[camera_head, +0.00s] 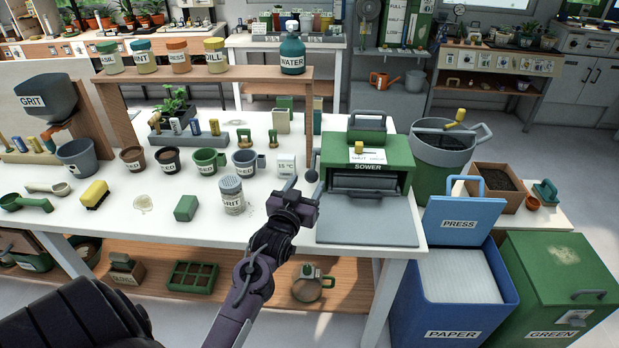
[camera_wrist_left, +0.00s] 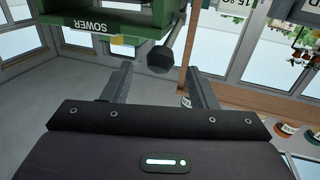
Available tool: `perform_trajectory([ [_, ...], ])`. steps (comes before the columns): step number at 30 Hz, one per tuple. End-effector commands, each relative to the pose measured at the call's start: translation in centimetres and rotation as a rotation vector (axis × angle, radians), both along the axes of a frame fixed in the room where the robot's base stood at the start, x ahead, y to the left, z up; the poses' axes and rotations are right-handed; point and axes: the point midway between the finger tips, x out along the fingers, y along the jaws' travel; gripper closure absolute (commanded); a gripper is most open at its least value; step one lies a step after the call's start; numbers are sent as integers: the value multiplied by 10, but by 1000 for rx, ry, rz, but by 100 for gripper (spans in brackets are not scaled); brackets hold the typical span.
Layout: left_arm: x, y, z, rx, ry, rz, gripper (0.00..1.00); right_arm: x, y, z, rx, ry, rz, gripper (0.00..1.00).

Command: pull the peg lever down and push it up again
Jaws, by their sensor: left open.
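The peg lever (camera_head: 312,177) has a dark round knob on a short arm at the left side of the green sower (camera_head: 400,160). My left gripper (camera_head: 299,186) is open and empty, just in front of the sower's left side, close to the knob. In the left wrist view, the knob (camera_wrist_left: 160,59) shows ahead of and between the two open fingers of the gripper (camera_wrist_left: 159,72), with a gap to each finger. Whether the knob lies within the fingers' depth I cannot tell. My right gripper is not in view.
A wooden shelf post stands behind the lever. Blue paper bin (camera_head: 455,290) and green bin (camera_head: 560,280) stand at the right.

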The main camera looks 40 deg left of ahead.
Motion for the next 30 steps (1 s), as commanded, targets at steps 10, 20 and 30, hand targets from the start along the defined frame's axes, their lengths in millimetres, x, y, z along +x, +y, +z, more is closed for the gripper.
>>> perform_trajectory([
  [10, 30, 9, 1, 2, 0, 1, 47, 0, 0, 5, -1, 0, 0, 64],
  [20, 30, 9, 0, 3, 0, 1, 61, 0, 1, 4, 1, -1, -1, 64],
  [30, 30, 9, 0, 3, 1, 1, 100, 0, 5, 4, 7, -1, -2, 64],
])
